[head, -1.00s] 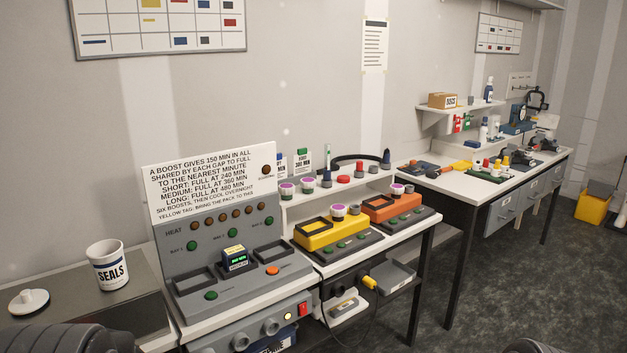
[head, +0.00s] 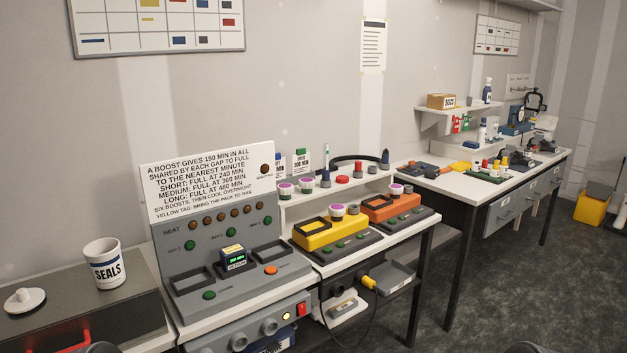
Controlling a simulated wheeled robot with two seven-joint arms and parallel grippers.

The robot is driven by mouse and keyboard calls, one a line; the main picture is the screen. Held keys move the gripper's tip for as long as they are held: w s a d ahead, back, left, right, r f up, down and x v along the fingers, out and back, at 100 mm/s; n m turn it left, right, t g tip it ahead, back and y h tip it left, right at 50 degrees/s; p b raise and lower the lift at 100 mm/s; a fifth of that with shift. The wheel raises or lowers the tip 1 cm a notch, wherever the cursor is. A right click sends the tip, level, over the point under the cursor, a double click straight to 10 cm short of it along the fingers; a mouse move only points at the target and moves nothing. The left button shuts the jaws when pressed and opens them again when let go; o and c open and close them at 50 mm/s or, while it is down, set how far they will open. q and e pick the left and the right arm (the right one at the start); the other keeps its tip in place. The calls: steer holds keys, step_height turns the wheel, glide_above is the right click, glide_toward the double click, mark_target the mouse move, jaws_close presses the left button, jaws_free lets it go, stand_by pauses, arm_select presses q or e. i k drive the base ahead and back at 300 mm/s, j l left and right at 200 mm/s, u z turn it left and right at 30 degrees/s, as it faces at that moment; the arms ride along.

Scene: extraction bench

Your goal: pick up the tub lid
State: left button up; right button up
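The tub lid (head: 24,301) is white and round with a raised knob. It lies knob up on the dark grey bench top at the far left of the head view. The white tub (head: 106,269) marked SEALS stands upright to its right, apart from it, and its top looks open. Nothing touches the lid. Neither of my grippers shows; only a small dark piece, likely part of my arm, shows at the bottom edge.
The dark grey bench top (head: 60,312) is clear around the lid and tub. A red bar (head: 70,343) is at its front edge. The grey heater panel (head: 178,268) stands to the right, with yellow (head: 312,236) and orange (head: 385,212) units beyond.

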mark_target(25, 299)
steer(key=u, duration=1.6)
